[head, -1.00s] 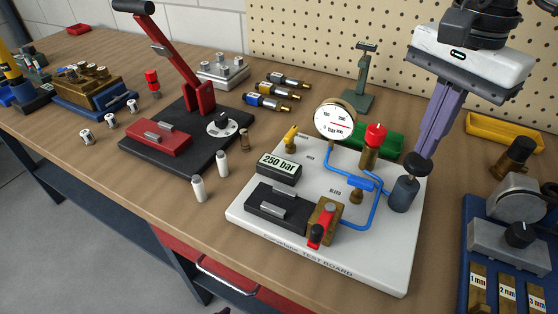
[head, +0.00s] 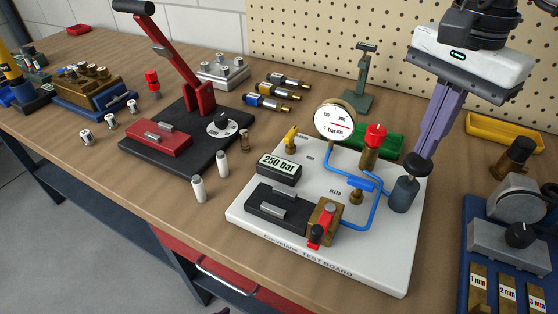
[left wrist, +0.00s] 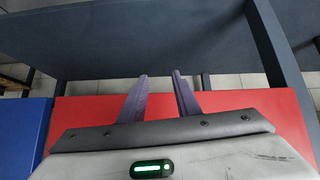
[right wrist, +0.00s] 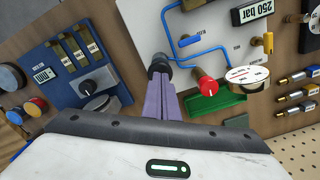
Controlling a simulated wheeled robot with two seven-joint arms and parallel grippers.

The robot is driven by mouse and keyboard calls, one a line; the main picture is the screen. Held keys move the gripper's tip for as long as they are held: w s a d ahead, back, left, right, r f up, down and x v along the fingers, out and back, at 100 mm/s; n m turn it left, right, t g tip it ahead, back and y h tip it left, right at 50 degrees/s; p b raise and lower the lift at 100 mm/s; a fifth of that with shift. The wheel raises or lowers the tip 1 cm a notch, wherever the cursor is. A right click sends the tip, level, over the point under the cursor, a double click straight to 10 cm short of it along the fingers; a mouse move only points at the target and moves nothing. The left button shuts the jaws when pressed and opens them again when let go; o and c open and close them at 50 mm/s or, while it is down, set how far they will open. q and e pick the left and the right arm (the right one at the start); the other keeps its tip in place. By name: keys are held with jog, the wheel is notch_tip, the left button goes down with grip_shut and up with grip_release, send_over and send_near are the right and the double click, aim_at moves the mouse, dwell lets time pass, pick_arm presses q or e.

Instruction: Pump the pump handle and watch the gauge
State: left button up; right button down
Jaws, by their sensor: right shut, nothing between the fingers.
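The white test board (head: 285,240) carries a round brass-rimmed gauge (head: 335,118); its needle is too small to read reliably. The pump (head: 404,193) is a dark grey cylinder at the board's right side, with a black knob (head: 418,165) as its handle on top. My right gripper (head: 425,154) is shut and empty, its fingertips at the top of the knob, seemingly touching. The right wrist view also shows the fingertips right at the knob (right wrist: 160,63). My left gripper (left wrist: 163,82) is open and empty in the left wrist view, near a red drawer front.
A red valve knob (head: 375,134), blue tubing and a 250 bar block (head: 279,167) are on the board. A black-based red lever press (head: 190,130) stands left. A blue gauge-block stand (head: 510,235) is close on the right. A yellow tray (head: 505,129) lies behind it.

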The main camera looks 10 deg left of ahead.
aim_at(420, 161)
jog(key=shift+f, duration=0.15)
dwell(0.4)
jog(key=shift+f+b, duration=1.4)
jog(key=shift+f, duration=0.65)
jog(key=shift+r, duration=0.1)
notch_tip(420, 161, up, 7)
jog(key=p, duration=0.6)
